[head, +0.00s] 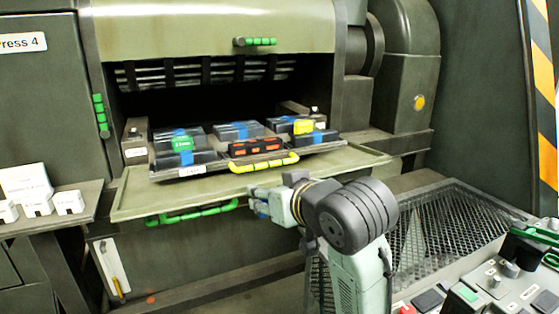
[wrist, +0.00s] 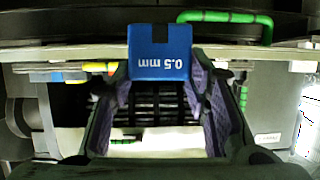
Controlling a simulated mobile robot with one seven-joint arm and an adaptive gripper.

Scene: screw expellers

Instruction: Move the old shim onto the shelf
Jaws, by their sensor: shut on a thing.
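My gripper (head: 262,203) is in front of the press's open flap, above its green handle. In the wrist view my gripper (wrist: 161,75) is shut on a blue piece, the shim (wrist: 160,55), with "0.5 mm" printed on it upside down. The shim sits between the fingertips. In the head view it is too small and covered to make out clearly. A shelf (head: 75,215) with several white boxes juts out at the left edge of the head view. Which piece is the old shim cannot be told beyond the held one.
The lowered flap (head: 135,195) bears a tray (head: 220,168) with several dark blocks, some with blue, green or yellow tops, and a yellow handle (head: 265,162). A green handle (head: 195,214) runs along the flap's front. A mesh guard (head: 440,230) and control panel (head: 500,285) stand at right.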

